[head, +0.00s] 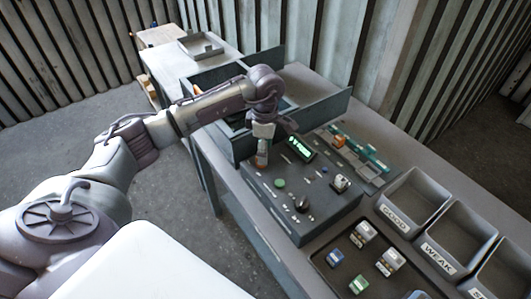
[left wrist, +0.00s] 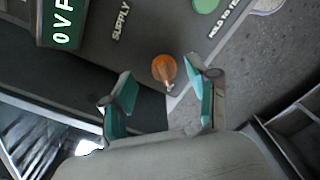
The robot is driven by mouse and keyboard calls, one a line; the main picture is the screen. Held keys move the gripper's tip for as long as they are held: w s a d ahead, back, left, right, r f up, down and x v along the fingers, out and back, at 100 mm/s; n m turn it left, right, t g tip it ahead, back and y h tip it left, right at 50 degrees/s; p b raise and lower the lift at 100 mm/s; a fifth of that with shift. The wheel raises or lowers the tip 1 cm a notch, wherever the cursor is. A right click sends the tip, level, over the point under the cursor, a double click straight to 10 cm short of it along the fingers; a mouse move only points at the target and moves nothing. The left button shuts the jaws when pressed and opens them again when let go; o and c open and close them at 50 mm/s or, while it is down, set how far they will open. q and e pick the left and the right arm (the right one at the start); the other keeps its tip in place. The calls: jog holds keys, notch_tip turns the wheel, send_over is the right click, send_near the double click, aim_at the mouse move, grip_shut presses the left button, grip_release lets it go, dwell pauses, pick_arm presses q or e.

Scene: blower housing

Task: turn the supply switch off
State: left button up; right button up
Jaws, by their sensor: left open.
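The dark control box (head: 318,212) stands on the bench in the head view. In the left wrist view its panel carries the printed word SUPPLY (left wrist: 121,20). Near that word is a round orange piece (left wrist: 164,67) with a small pale tip at its lower edge; I take it for the supply switch, but its on or off position is unclear. My left gripper (head: 262,146) is above the box's far left corner. In the left wrist view the same gripper (left wrist: 162,91) has its teal-tipped fingers apart, with the orange piece between and just beyond them, no contact visible. My right gripper is not seen.
A lit display (head: 300,147) and a green button (head: 280,183) are on the box. Labelled bins, GOOD (head: 413,198) and WEAK (head: 462,236), stand right of it. A dark tray (head: 322,262) holds several small blocks. Grey upright panels (head: 320,108) stand behind the arm.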

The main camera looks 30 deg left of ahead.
pick_arm(q)
notch_tip(320, 180, down, 2)
jog(key=shift+s+f, duration=0.1)
jog(key=shift+s, duration=0.05)
jog(key=shift+f+p, duration=0.3)
jog(key=shift+f, duration=0.3)
jog(key=c, duration=0.7)
grip_shut()
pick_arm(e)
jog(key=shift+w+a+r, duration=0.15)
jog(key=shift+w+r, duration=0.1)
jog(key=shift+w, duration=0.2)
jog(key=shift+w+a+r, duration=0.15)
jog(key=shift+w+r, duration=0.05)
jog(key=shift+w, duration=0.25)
